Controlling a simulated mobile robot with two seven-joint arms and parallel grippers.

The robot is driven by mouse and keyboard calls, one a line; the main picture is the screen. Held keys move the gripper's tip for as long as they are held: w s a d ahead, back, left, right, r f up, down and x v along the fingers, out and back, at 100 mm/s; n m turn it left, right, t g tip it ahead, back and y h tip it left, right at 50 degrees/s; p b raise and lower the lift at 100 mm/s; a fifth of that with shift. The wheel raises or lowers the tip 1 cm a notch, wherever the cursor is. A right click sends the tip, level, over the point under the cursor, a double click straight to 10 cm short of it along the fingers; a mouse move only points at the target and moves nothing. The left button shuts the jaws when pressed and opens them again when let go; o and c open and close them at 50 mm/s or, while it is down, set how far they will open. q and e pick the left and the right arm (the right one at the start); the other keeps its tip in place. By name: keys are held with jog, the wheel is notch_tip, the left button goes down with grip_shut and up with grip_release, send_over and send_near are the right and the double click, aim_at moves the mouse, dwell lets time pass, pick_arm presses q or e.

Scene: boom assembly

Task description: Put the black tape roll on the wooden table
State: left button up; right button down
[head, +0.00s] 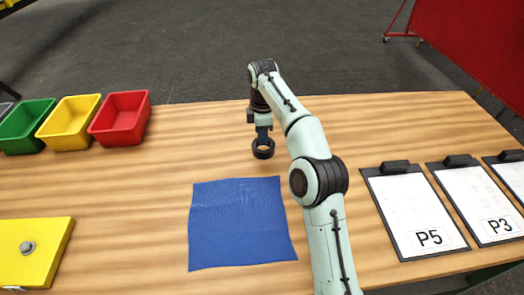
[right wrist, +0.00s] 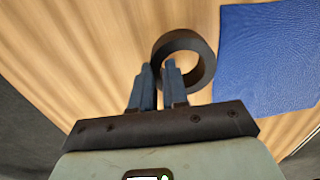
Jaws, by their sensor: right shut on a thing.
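The black tape roll (head: 263,149) is a dark ring at the far middle of the wooden table (head: 390,125), behind the blue cloth. My right gripper (head: 263,133) reaches down to it from above. In the right wrist view the two fingers (right wrist: 160,80) are shut on the near wall of the tape roll (right wrist: 204,52), and its open hole faces the camera. The roll is at or just above the table top; I cannot tell whether it touches. My left gripper is not in view.
A blue cloth (head: 240,225) lies in front of the roll. Green (head: 25,130), yellow (head: 68,125) and red (head: 120,120) bins stand at the left, above a yellow box (head: 40,240). Clipboards (head: 415,210) lie at the right. The table around the roll is clear.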

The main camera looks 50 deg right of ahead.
jog(key=shift+f+b, duration=0.95)
jog(key=shift+f, duration=1.2)
jog(key=c, duration=1.1)
grip_release()
jog(key=shift+f, duration=0.15)
jog(key=shift+c, duration=0.2)
notch_tip(320, 180, up, 11)
jog(key=p, duration=0.6)
jog(key=shift+r+p, duration=0.4)
jog(key=shift+r, duration=0.25)
